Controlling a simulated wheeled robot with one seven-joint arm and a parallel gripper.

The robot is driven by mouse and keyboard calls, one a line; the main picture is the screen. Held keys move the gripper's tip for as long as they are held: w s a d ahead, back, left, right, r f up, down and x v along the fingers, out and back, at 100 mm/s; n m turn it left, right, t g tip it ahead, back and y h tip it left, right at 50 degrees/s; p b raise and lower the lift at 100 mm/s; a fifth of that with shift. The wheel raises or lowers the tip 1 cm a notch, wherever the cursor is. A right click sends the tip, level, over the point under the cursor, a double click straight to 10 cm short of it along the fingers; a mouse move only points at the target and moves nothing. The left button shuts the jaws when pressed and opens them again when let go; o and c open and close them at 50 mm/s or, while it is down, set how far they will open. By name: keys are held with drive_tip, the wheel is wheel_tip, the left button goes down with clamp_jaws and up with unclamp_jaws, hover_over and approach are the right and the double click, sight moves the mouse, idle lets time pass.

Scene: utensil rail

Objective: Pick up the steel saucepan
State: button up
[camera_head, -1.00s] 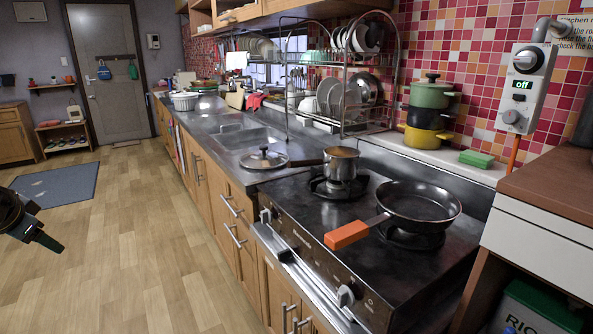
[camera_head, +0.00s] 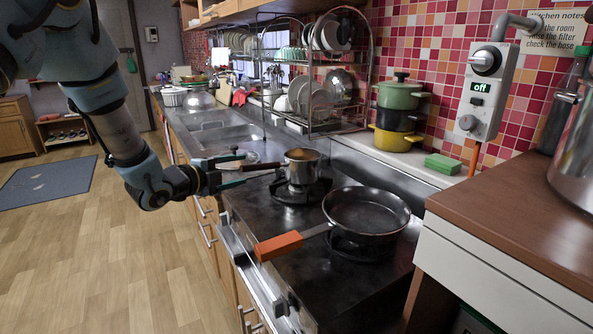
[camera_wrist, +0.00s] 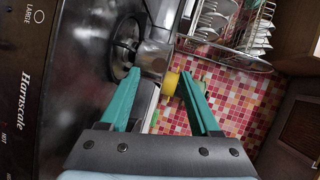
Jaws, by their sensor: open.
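The steel saucepan (camera_head: 301,168) stands upright on the far burner in the head view. Its dark handle (camera_head: 262,166) points left toward my gripper (camera_head: 243,170). My gripper is open, its teal fingers spread at the handle's end; in the head view the handle lies in line with the gap. I cannot tell whether the handle is truly between the fingers. In the wrist view the gripper (camera_wrist: 162,92) shows two spread fingers with nothing clearly held. A grey metal shape there, beside a burner, may be the saucepan; its handle is not clear.
A frying pan (camera_head: 366,212) with an orange handle (camera_head: 279,245) sits on the near burner. A lid (camera_head: 236,158) lies on the counter behind my gripper. A dish rack (camera_head: 315,80), green pot (camera_head: 399,95) and yellow pot (camera_head: 397,139) stand along the wall.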

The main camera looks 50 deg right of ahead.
sight(243, 168)
drive_tip(key=shift+p+x, duration=1.45)
drive_tip(key=shift+x, duration=1.2)
drive_tip(key=shift+w+a+f, duration=0.1)
drive_tip(key=shift+c, duration=0.2)
clamp_jaws()
